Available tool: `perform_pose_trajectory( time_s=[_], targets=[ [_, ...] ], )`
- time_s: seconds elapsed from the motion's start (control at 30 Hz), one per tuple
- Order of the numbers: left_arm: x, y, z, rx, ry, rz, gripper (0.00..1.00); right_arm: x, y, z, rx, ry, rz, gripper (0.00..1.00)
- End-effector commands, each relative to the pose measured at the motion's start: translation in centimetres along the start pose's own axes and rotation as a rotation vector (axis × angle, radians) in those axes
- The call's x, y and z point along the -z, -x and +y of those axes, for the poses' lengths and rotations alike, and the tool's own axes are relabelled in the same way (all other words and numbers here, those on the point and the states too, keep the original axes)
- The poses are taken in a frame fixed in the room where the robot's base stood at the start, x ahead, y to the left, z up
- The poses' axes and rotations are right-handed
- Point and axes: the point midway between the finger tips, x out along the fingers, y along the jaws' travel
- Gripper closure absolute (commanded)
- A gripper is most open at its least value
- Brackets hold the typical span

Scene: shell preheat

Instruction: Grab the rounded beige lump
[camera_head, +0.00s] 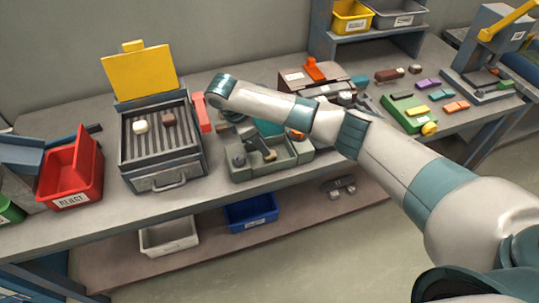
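The rounded beige lump (140,127) is a small pale cream piece. It lies on the ribbed dark plate of the grey preheat box (163,181), left of a small brown block (169,118). The box's yellow lid (140,72) stands open behind it. My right arm crosses from the right, and its far end is beyond the box's right side, apart from the lump. Its gripper is mostly hidden behind the arm, so I cannot make out its fingers. My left gripper does not show.
A red reject bin (71,172) stands left of the box, and a red upright piece (202,113) stands at its right. A grey-green tray (262,171) with small parts sits right of the box. Blue (251,212) and white (169,236) bins are on the lower shelf.

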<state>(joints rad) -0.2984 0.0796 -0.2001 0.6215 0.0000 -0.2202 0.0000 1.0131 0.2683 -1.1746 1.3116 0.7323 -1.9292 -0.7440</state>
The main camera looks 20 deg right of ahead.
Motion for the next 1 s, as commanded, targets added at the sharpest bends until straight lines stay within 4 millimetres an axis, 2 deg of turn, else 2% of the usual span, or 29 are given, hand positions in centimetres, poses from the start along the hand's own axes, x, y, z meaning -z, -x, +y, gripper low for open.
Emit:
perform_pose_trajectory(
  time_s=[0.17,0.57,0.83,1.0],
  targets=[
    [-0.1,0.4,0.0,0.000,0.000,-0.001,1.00,-0.1,-1.0,0.0,0.000,0.000,-0.001,0.62],
    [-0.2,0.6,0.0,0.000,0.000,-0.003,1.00,-0.1,-1.3,0.0,0.001,0.000,-0.002,0.62],
    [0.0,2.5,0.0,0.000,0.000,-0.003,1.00,-0.4,-4.1,-0.1,0.003,0.000,-0.002,0.62],
    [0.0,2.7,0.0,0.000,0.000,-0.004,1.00,-0.2,-5.9,0.0,0.000,0.000,-0.001,0.62]
  ],
)
